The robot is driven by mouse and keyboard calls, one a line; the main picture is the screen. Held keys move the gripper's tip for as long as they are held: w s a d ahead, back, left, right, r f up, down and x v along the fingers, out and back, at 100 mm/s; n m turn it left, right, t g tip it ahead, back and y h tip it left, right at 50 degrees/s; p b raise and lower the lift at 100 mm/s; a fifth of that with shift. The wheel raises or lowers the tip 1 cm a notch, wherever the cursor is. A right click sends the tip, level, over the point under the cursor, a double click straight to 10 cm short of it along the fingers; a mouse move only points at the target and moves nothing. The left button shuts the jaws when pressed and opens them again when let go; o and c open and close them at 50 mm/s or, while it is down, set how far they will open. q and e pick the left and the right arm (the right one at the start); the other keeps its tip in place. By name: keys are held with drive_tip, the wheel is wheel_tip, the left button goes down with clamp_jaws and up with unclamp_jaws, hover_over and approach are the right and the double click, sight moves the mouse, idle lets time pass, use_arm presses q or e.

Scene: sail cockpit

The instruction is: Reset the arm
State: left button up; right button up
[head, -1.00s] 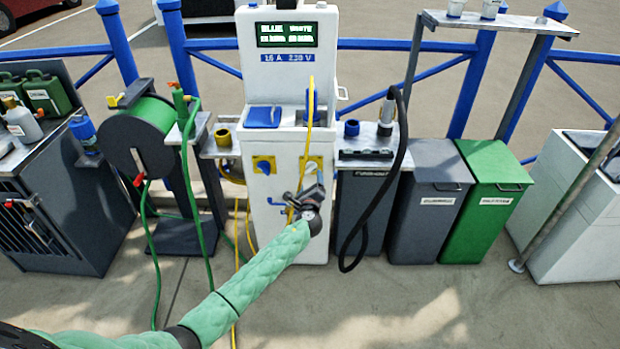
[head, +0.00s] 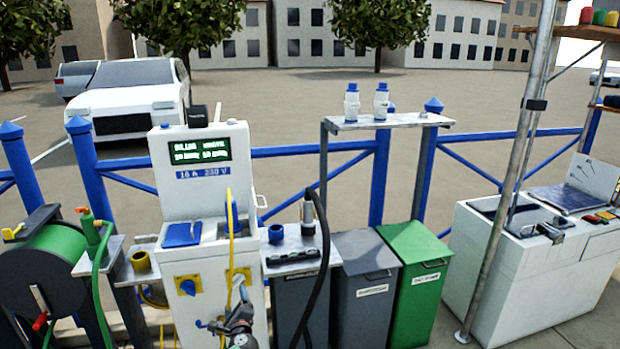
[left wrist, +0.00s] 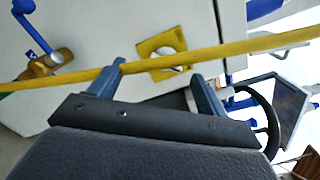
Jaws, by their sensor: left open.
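My left gripper (head: 240,318) is low in front of the white power pedestal (head: 208,262) in the head view. In the left wrist view its two fingers (left wrist: 160,82) stand apart. The yellow cable (left wrist: 215,52) runs across the left wrist view past the fingertips; I cannot tell whether it touches them. In the head view the yellow cable (head: 230,240) hangs down the pedestal's front. A yellow switch plate (left wrist: 162,54) with a pale knob and a brass tap (left wrist: 50,62) with a blue handle show behind the fingers. My right gripper is in no view.
A green hose reel (head: 55,262) stands at left. A black hose (head: 318,270) hangs right of the pedestal. Grey (head: 362,270) and green bins (head: 420,265) follow, then a metal pole (head: 505,180) and a white counter (head: 545,285). A blue railing (head: 300,150) runs behind.

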use_arm(q)
drive_tip(key=s+d+r+n+g, duration=0.2)
drive_tip(key=s+r+n+g, duration=0.5)
drive_tip(key=n, duration=0.8)
drive_tip(key=s+d+n+g+h, duration=0.1)
drive_tip(key=s+d+h, duration=0.25)
drive_tip(key=s, duration=0.65)
drive_tip(key=s+d+n+g+h, duration=0.2)
drive_tip(key=s+d, duration=0.2)
drive_tip(key=s, duration=0.6)
drive_tip(key=s+d+f+g, duration=0.1)
drive_tip(key=s+f, duration=0.2)
drive_tip(key=s, duration=0.7)
drive_tip(key=s+d+f+g+h+p, duration=0.1)
drive_tip(key=s+f+g, duration=0.1)
drive_tip(key=s, duration=0.8)
drive_tip(key=s+d+f+n+g+h+p, duration=0.1)
drive_tip(key=s+f, duration=0.2)
drive_tip(key=s, duration=0.7)
drive_tip(key=shift+s+d+f+g, duration=0.3)
drive_tip(key=shift+s+d, duration=0.05)
drive_tip(key=shift+d, duration=0.05)
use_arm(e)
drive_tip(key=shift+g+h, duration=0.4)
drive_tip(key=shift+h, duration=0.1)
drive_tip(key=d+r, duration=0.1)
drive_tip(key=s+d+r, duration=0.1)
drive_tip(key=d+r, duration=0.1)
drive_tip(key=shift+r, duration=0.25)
